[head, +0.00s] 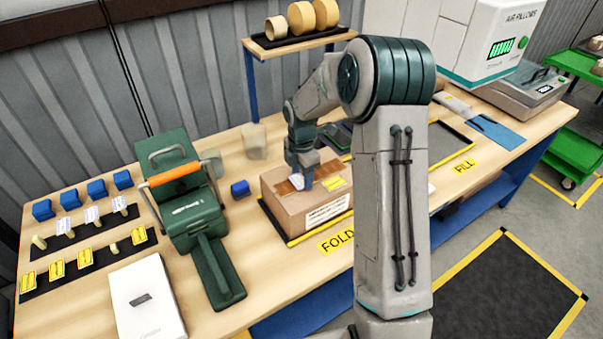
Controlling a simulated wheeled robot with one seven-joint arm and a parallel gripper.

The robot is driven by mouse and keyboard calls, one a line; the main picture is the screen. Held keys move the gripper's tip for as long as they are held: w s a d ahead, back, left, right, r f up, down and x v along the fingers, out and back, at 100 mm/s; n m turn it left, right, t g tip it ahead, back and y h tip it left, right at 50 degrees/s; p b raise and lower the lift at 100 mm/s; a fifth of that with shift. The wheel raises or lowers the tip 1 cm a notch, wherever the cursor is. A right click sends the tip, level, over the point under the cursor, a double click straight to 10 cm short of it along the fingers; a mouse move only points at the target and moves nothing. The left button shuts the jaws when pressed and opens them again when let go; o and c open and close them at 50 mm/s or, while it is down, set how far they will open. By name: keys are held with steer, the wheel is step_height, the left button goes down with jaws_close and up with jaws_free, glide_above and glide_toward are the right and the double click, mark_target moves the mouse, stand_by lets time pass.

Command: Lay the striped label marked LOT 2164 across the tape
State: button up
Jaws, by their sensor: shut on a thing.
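The carton (284,208) stands on the bench with brown tape (288,187) across its top. A small yellow label (333,184) shows on the carton's top, right of my gripper, and a white printed label (327,212) is on its front side. My gripper (304,184) points down over the taped top. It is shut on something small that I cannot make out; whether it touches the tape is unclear. White labels with dark marks (91,214) and yellow labels (85,257) sit on small holders at the left. No lot number is legible.
A green machine with an orange handle (174,174) stands left of the carton. Blue blocks (97,189), a white box (147,299) and a rack of tape rolls (302,18) are around it. The FOLD sign (338,241) lies in front. My arm hides the bench behind it.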

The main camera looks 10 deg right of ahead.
steer(key=shift+f, duration=0.1)
steer(key=o, duration=1.3)
steer(key=shift+r+p, duration=2.55)
steer(key=shift+r, duration=1.05)
steer(key=s+r+m+t+h+b, duration=0.1)
steer(key=s+r+m+t+b, duration=0.1)
steer(key=s+r+m, duration=1.1)
steer(key=s+m, duration=0.3)
steer(key=s, duration=0.2)
steer(key=s+m+t, duration=0.1)
steer(key=s+m, duration=0.1)
steer(key=s, duration=0.3)
steer(key=s+m+y+b, duration=0.1)
steer(key=s+m, duration=0.2)
steer(key=s, duration=0.2)
steer(key=shift+s+a+r+m+t, duration=0.1)
steer(key=shift+a+r+m+t, duration=0.05)
steer(key=shift+a+m+t, duration=0.2)
